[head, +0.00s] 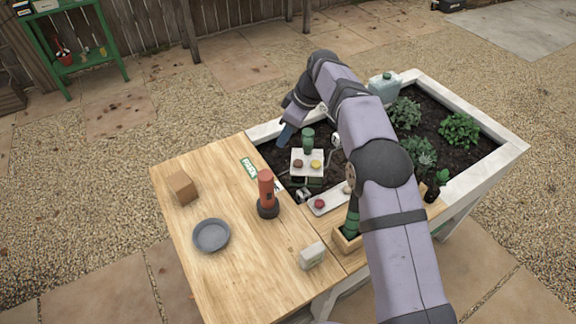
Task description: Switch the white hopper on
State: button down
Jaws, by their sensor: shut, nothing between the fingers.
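A white box-like unit (307,168), which looks like the white hopper, stands at the left end of the raised bed. A dark red and a yellow round button sit on its top. A green cylinder (308,140) stands at its back edge. My gripper (285,134) points down with bluish fingers, shut and empty, behind and left of the unit, apart from its buttons. I cannot tell from this view how high the fingers are or whether either button is pressed.
A white strip (330,200) with a red knob lies in front of the unit. A red and black torch (267,193), grey dish (211,235), brown block (181,187) and pale block (312,256) stand on the wooden table. Plants (459,131) and a pale green jug (384,88) are right.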

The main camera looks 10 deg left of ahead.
jog(key=s+n, duration=0.1)
jog(key=n, duration=0.1)
jog(key=s+d+n, duration=0.1)
jog(key=n, duration=0.1)
jog(key=shift+f+g, duration=0.1)
jog(key=shift+g, duration=0.3)
jog(key=shift+a+f, duration=0.1)
jog(key=shift+f, duration=0.05)
jog(key=p+x, duration=0.3)
jog(key=x, duration=0.6)
jog(key=shift+s+f, duration=0.15)
jog(key=shift+f, duration=0.25)
jog(key=d+p, duration=0.1)
jog(key=d, duration=0.1)
jog(key=w+d, duration=0.1)
jog(key=d, duration=0.1)
jog(key=shift+p, duration=0.4)
